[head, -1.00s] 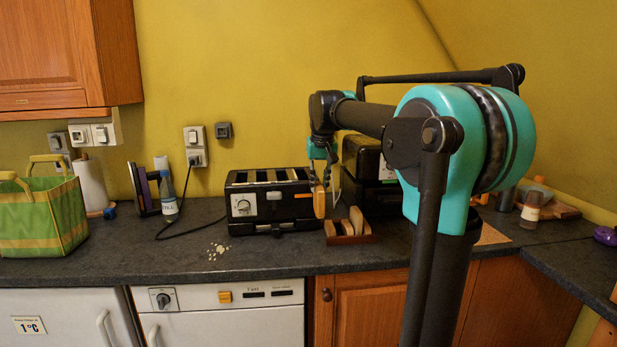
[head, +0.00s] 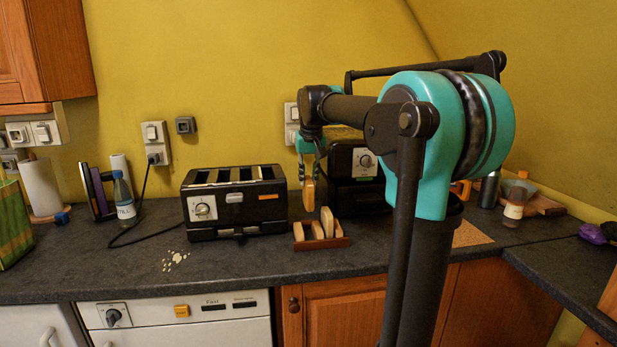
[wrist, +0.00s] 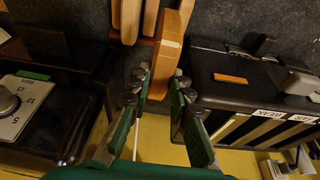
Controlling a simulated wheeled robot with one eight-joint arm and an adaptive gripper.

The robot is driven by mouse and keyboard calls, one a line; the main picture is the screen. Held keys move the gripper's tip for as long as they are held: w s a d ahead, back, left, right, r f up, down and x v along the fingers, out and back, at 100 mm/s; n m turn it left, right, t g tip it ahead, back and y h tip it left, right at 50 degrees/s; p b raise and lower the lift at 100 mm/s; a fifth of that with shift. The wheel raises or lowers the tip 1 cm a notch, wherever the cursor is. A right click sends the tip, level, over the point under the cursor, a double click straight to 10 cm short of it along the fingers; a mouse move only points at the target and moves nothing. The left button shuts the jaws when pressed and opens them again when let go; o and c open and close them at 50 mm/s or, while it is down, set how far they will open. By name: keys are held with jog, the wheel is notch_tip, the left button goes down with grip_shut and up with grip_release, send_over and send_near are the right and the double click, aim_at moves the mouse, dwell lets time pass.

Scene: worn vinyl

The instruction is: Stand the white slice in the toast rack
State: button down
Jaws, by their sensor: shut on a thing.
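My gripper (head: 308,178) is shut on a slice (head: 309,195), held upright by its upper end. The slice shows a tan-orange edge; its white face cannot be made out. It also shows between the fingertips in the wrist view (wrist: 170,45). The brown wooden toast rack (head: 339,243) stands on the worktop, and other slices (head: 327,222) stand in it. In the head view the held slice hangs just above the rack's left part, its lower end apparently clear of it. In the wrist view the rack's slices (wrist: 130,20) are close to its left.
A black toaster (head: 236,212) stands left of the rack, and another black appliance (head: 350,185) stands behind it. Crumbs (head: 175,259) lie on the worktop at the left. A bottle (head: 124,200) stands farther left.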

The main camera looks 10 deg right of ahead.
jog(key=shift+f, duration=2.9)
jog(key=shift+f, duration=2.9)
jog(key=c, duration=1)
grip_release()
jog(key=shift+c, duration=0.2)
jog(key=shift+r, duration=0.1)
jog(key=shift+s+r, duration=0.15)
jog(key=shift+r, duration=0.2)
jog(key=shift+r, duration=0.3)
jog(key=shift+s+r, duration=0.2)
jog(key=shift+r, duration=0.15)
jog(key=shift+s+r, duration=0.1)
jog(key=shift+r, duration=0.2)
